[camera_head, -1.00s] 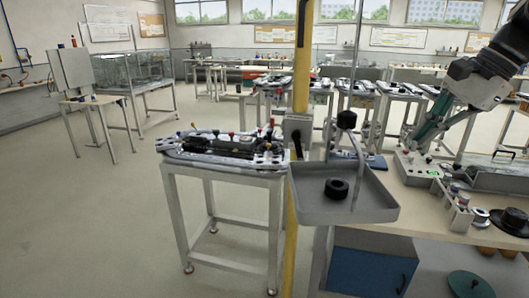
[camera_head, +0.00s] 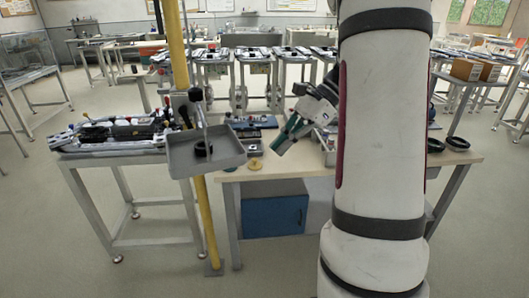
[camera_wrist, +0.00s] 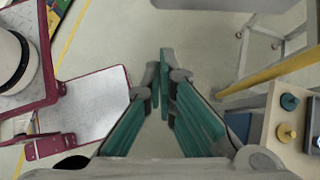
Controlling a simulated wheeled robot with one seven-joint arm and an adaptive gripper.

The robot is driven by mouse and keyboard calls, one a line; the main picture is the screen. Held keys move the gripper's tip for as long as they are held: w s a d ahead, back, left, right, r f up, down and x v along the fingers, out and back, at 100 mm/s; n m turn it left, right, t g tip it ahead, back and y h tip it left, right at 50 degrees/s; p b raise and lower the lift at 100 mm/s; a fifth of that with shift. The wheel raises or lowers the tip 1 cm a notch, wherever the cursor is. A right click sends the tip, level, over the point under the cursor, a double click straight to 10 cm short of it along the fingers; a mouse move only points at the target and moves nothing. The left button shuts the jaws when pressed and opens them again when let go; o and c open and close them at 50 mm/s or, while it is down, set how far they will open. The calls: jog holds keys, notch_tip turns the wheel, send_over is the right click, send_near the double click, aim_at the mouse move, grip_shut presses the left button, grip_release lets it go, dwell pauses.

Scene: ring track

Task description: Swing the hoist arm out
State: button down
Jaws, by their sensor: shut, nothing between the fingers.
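The hoist's yellow post (camera_head: 177,62) stands upright left of the middle in the head view, with its top cut off. A grey tray (camera_head: 228,156) hangs beside it from a thin rod with a black knob (camera_head: 195,95). A black ring (camera_head: 202,149) lies in the tray. No swing arm can be made out clearly. My gripper (camera_head: 278,147), with green fingers, is right of the tray and apart from it, over the bench. In the wrist view my gripper (camera_wrist: 166,85) is shut and empty, pointing over floor. A yellow pole (camera_wrist: 272,75) slants in from the right there.
A wooden-topped bench (camera_head: 300,165) with a blue cabinet (camera_head: 275,212) stands right of the post. A table with a black fixture (camera_head: 130,132) stands left. Floor at front left is open.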

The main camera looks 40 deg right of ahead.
aim_at(206, 170)
jog(key=shift+w+a+f+p, duration=0.2)
jog(key=shift+w+a, duration=0.1)
jog(key=shift+a, duration=0.55)
jog(key=shift+w+a+f+p, duration=0.2)
jog(key=shift+w+a+f, duration=0.05)
jog(key=shift+a, duration=0.6)
jog(key=shift+w+a+f+p, duration=0.2)
jog(key=shift+w+a, duration=0.1)
jog(key=shift+a, duration=0.55)
jog(key=shift+m+t, duration=0.5)
jog(key=shift+m, duration=0.2)
jog(key=w+a, duration=0.1)
jog(key=a, duration=0.3)
jog(key=w+a, duration=0.1)
jog(key=a, duration=0.8)
jog(key=shift+w+a+p, duration=0.1)
jog(key=shift+w+p, duration=0.2)
jog(key=shift+w, duration=0.1)
jog(key=s+d, duration=0.1)
jog(key=d, duration=0.1)
jog(key=s+d, duration=0.1)
jog(key=d, duration=0.1)
jog(key=shift+s+r+p, duration=0.25)
jog(key=shift+s+p, duration=0.05)
jog(key=shift+p, duration=0.1)
jog(key=s+a+v, duration=0.1)
jog(key=v, duration=0.8)
jog(key=shift+r+b, duration=0.25)
jog(key=shift+b, duration=0.2)
